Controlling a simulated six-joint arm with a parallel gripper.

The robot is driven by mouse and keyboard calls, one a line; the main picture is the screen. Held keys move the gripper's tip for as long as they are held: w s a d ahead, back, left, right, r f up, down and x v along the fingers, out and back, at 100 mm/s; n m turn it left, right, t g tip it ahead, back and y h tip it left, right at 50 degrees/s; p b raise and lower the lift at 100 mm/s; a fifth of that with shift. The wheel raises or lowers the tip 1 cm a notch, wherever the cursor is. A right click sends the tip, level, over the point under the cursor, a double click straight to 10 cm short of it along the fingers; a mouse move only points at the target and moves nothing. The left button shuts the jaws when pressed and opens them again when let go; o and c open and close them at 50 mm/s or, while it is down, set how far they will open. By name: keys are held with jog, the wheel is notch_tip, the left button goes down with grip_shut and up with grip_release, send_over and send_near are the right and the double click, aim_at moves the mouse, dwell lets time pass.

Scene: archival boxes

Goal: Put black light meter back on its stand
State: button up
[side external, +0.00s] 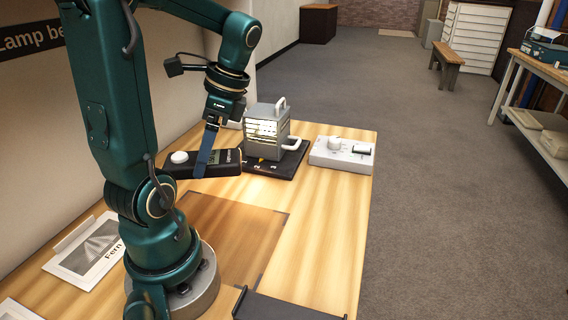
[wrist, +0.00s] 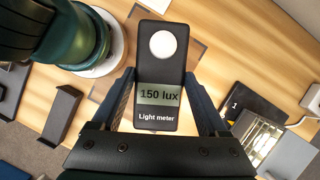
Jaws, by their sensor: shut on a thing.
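The black light meter (side external: 228,158) has a white dome and a display; in the wrist view its face (wrist: 159,78) reads "150 lux". My gripper (side external: 203,168) is shut on its sides, and the fingers show on both sides of it in the wrist view (wrist: 160,100). The meter lies roughly flat; I cannot tell its exact height over the table. A black stand-like piece with a raised lip (wrist: 62,113) is empty, left of the meter in the wrist view. It appears to be the black piece at the near table edge (side external: 285,308), partly cut off there.
A grey lamp box with a handle (side external: 266,125) stands on a numbered black base (side external: 285,165) close beside the meter. A white control box (side external: 342,153) is to its right. A brown rectangle (side external: 235,235) on the table is clear. A "Fern" print (side external: 88,245) lies at left.

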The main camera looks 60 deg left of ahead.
jog(key=w+d+m+t+y, duration=0.1)
jog(key=w+d+m, duration=0.2)
jog(key=d, duration=0.5)
jog(key=w+d+m+y, duration=0.15)
jog(key=w+d, duration=0.25)
jog(key=d, duration=0.4)
jog(key=shift+m+h, duration=0.25)
jog(key=shift+h, duration=0.2)
jog(key=s+d+f, duration=0.1)
jog(key=d+f, duration=0.1)
jog(key=d, duration=0.1)
jog(key=s+d+f, duration=0.1)
jog(key=d+f, duration=0.1)
jog(key=d, duration=0.2)
jog(key=s+d+f, duration=0.1)
jog(key=d+f, duration=0.1)
jog(key=d, duration=0.1)
jog(key=shift+s+d+f, duration=0.15)
jog(key=shift+s+d, duration=0.05)
jog(key=shift+d, duration=0.1)
jog(key=shift+f, duration=2)
jog(key=o, duration=1.6)
jog(key=shift+f, duration=0.1)
